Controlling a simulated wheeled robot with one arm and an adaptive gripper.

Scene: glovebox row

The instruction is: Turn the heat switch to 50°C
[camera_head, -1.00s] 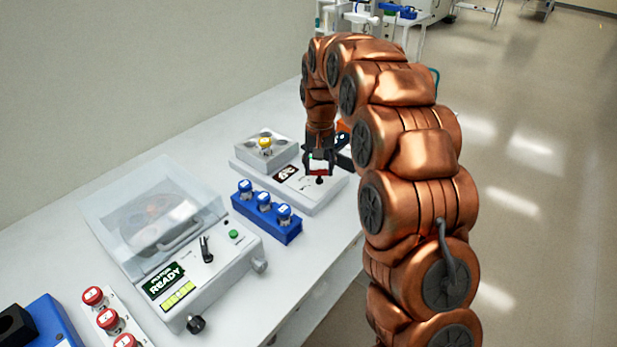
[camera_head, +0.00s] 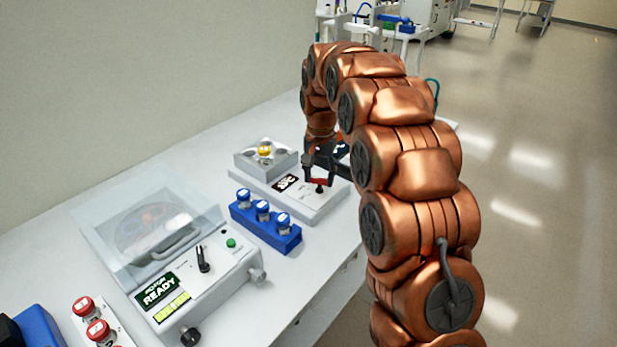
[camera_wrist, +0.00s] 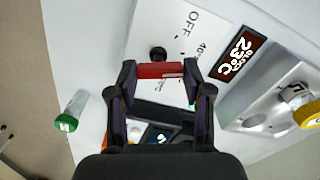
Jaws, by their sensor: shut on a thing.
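The heat switch is a black knob (camera_head: 319,189) on the light panel of the grey heater unit (camera_head: 322,206) at the back of the bench. In the wrist view, the knob (camera_wrist: 158,53) stands among printed marks reading "OFF" and what looks like "40". My gripper (camera_wrist: 160,72) has its fingers on both ends of a red bar (camera_wrist: 160,70), right in front of the knob. Whether the bar is part of the knob is unclear. In the head view, my gripper (camera_head: 319,181) is right over the knob. The display (camera_wrist: 238,54) reads 23°C. The knob's pointing direction is unclear.
A yellow-capped vial (camera_head: 264,152) stands in the heater's block. A blue rack (camera_head: 265,226) of vials and a lidded machine (camera_head: 185,270) showing "READY" are nearer. A green-capped vial (camera_wrist: 72,112) is beside the unit in the wrist view.

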